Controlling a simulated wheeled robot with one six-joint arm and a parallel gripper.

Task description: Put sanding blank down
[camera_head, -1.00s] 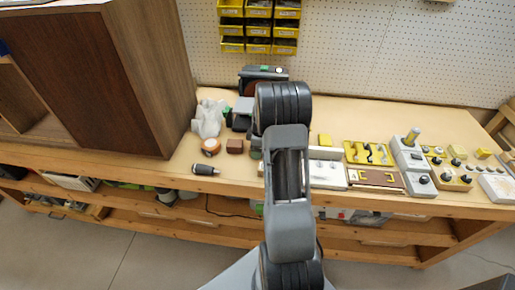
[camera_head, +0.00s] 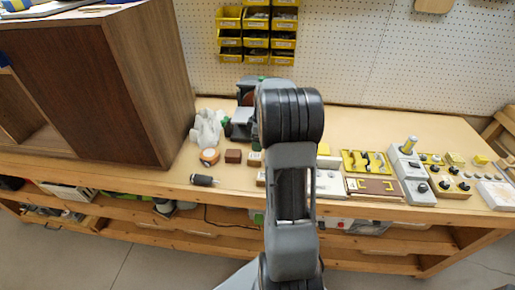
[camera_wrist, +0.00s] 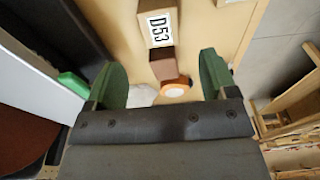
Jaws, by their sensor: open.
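The wrist view shows a pale tan wooden block labelled D53 (camera_wrist: 158,23) and a smaller brown block (camera_wrist: 163,65) at its end. I cannot tell for certain which is the sanding blank. My gripper (camera_wrist: 163,70) is open, its two green fingers apart on either side of the brown block in the picture, with nothing held between them. In the head view, the brown block (camera_head: 233,156) sits on the bench beside a labelled tan block (camera_head: 254,159). My arm hides most of my gripper there.
An orange tape roll (camera_head: 209,156), a white lumpy object (camera_head: 207,128) and a dark-handled tool (camera_head: 203,180) lie left of my arm. A sander (camera_head: 243,122) stands behind. Yellow trays (camera_head: 366,162) and grey fixtures (camera_head: 410,170) fill the right. A brown cabinet (camera_head: 130,90) stands left.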

